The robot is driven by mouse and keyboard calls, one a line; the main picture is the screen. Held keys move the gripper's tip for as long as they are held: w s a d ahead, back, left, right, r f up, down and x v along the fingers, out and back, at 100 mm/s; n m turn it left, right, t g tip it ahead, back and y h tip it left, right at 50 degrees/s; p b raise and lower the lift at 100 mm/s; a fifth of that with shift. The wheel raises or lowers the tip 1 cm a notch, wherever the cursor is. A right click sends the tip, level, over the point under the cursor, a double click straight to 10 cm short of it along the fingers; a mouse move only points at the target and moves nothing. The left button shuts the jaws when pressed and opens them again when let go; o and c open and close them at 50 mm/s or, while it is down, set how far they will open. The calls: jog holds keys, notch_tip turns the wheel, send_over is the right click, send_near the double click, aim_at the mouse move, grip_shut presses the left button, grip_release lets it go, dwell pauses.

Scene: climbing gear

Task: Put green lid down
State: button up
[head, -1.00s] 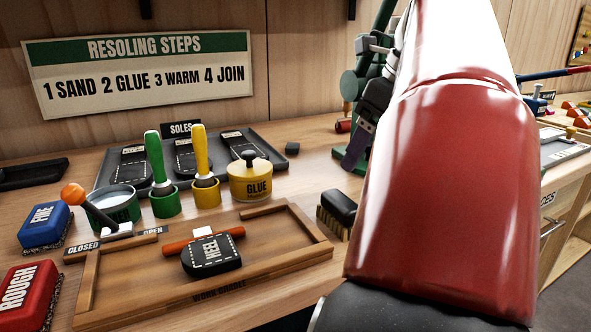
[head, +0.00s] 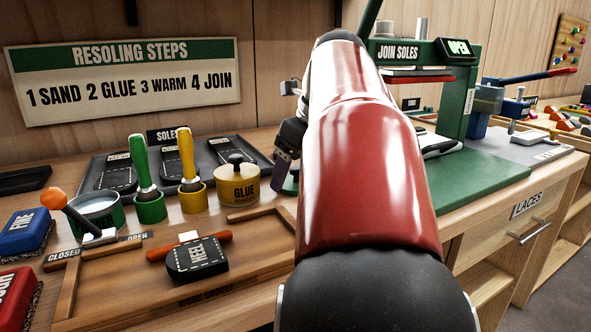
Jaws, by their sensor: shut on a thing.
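My gripper (head: 285,160) shows only in part at the left edge of my red arm, which hides most of it. It is shut, with a purple finger pointing down. The green lid (head: 290,184) shows as a small dark green sliver at the fingertip, right of the glue pot; the arm hides the rest. I cannot tell whether the lid touches the bench. A dark green pot (head: 101,219) stands uncovered at the left, with pale contents showing.
The yellow glue pot (head: 239,187), two brushes in a green cup (head: 150,208) and a yellow cup (head: 193,200), and the wooden work cradle (head: 110,290) with a heel piece (head: 197,260) crowd the left. A green press (head: 462,100) stands right, with green surface (head: 480,185) before it.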

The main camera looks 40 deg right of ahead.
aim_at(296, 168)
jog(key=o, duration=0.9)
jog(key=shift+f, duration=0.1)
jog(key=shift+o, duration=0.2)
jog(key=p+v, duration=0.1)
jog(key=v, duration=0.4)
jog(key=shift+w, duration=0.1)
jog(key=s, duration=0.4)
jog(key=s+d, duration=0.1)
jog(key=s, duration=0.7)
jog(key=shift+s+d, duration=0.1)
jog(key=shift+d, duration=0.3)
